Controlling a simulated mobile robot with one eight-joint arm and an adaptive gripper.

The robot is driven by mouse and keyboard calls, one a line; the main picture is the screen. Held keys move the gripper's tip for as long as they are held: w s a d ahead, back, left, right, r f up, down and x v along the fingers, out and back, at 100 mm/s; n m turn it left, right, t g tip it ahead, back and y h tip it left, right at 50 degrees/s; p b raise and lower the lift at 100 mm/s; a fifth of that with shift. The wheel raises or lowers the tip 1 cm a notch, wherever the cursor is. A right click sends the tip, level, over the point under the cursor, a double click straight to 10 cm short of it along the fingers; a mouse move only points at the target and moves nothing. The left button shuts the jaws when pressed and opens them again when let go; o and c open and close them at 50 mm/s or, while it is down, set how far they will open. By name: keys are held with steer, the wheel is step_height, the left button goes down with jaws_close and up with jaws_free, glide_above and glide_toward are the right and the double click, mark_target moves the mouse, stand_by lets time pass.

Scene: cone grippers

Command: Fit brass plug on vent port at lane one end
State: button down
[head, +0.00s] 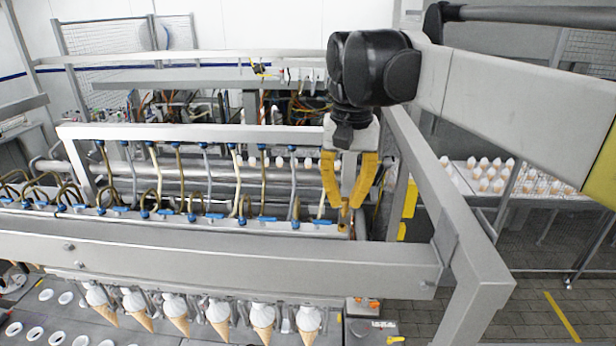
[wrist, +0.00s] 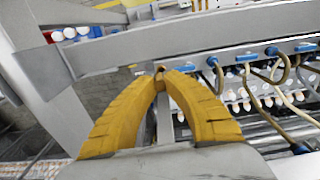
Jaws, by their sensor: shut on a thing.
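My gripper (head: 343,203) has yellow ribbed fingers pointing down, shut on a small brass plug (head: 343,216) at the right end of the manifold rail (head: 190,222). In the wrist view the fingertips (wrist: 160,76) meet around the plug (wrist: 160,71), which is mostly hidden between them. Blue fittings with hoses line the rail; the last blue fitting (head: 316,222) is just left of the plug. I cannot make out the vent port, nor tell whether the plug touches the rail.
A grey frame beam (head: 240,262) crosses in front of the rail, and an upright post (head: 455,220) stands to the right. Filled cones (head: 218,318) hang below the beam. A rack of white-topped cones (head: 490,178) stands at the right. Hoses (head: 240,185) crowd the left.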

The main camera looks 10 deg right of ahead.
mark_target(343, 213)
steer(key=shift+w+f, duration=0.45)
steer(key=shift+f, duration=0.25)
steer(key=shift+s+r, duration=0.1)
steer(key=shift+s, duration=0.2)
steer(key=shift+w, duration=0.3)
steer(key=shift+s, duration=0.2)
steer(key=shift+f+b, duration=1)
steer(key=shift+f, duration=0.3)
stand_by(1.0)
steer(key=c, duration=1.1)
jaws_free()
